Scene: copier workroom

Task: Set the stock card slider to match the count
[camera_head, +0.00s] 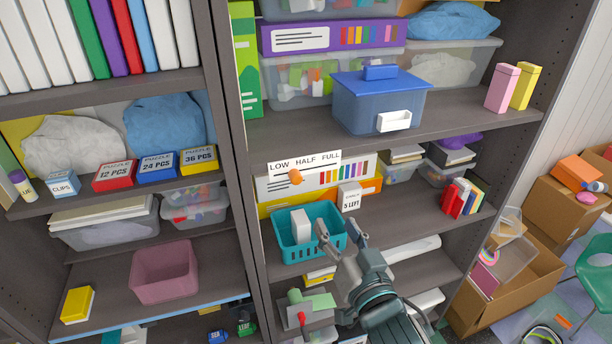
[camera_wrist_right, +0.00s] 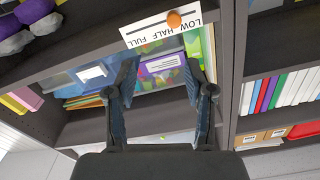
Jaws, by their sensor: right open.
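The white stock card (camera_head: 316,162) reads LOW, HALF, FULL and sits on the shelf edge above the teal basket. Its orange slider knob (camera_head: 296,176) appears below the words between LOW and HALF, nearer HALF. The card (camera_wrist_right: 150,33) and knob (camera_wrist_right: 174,19) appear upside down in the right wrist view. The teal basket (camera_head: 327,248) shows one white box (camera_head: 301,226). A small white sign (camera_head: 350,196) behind it seems to read "5 LEFT". My right gripper (camera_head: 342,231) is open and empty, in front of the basket's right side, below and apart from the knob. My left gripper is not in view.
A blue-lidded bin (camera_head: 380,105) stands on the shelf above the card. Red books (camera_head: 453,198) stand right of the basket. A pink bin (camera_head: 165,272) sits in the left bay. An upright panel (camera_head: 240,200) divides the bays. Open cardboard boxes (camera_head: 505,290) stand at the lower right.

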